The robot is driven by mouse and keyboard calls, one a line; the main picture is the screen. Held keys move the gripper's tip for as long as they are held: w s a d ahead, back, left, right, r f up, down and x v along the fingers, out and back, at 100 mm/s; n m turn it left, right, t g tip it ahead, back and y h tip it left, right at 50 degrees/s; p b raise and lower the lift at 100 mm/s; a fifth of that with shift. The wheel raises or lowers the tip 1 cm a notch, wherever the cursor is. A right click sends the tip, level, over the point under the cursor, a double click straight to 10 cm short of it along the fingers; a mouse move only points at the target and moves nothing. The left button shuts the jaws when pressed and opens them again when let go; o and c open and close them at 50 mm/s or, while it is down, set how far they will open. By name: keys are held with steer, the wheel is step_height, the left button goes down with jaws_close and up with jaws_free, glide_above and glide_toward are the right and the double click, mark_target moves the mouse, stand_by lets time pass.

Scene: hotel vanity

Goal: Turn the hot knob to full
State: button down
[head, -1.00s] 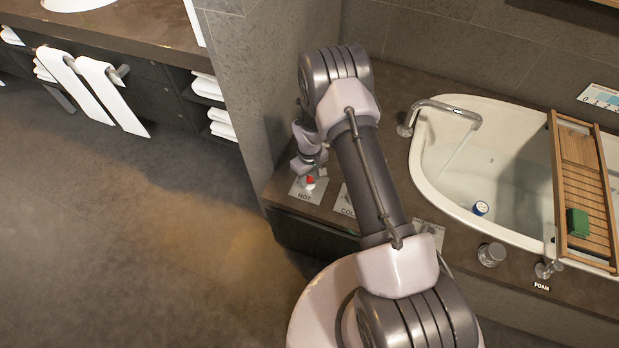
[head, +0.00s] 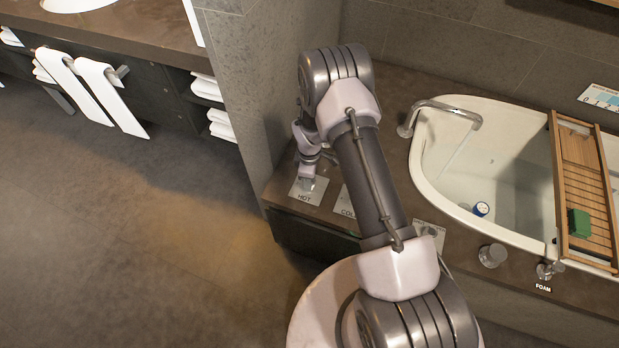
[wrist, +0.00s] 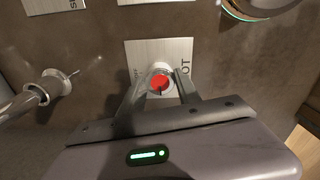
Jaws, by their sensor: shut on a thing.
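The hot knob (wrist: 161,86) has a red top with a dark mark and a pale metal side. It stands on a brushed metal plate (wrist: 172,51) with partly covered lettering in the wrist view. My gripper (wrist: 163,79) has one finger on each side of the knob and is shut on it. In the head view, my gripper (head: 309,177) is down at the plate marked HOT (head: 303,196), and it hides the knob there.
A plate marked COLD, partly covered by my arm (head: 345,203), is to the right. The tub (head: 426,190) has a curved spout (head: 445,104) with a thin pale stream below it. A wooden tray (head: 588,170) spans the tub. A grey wall (head: 236,90) stands close on the left.

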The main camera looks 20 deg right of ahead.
stand_by(0.4)
steer(key=c, duration=0.9)
jaws_free()
steer(key=shift+o, duration=0.2)
step_height(320, 180, up, 18)
steer(key=p, duration=0.6)
steer(key=shift+f, duration=0.25)
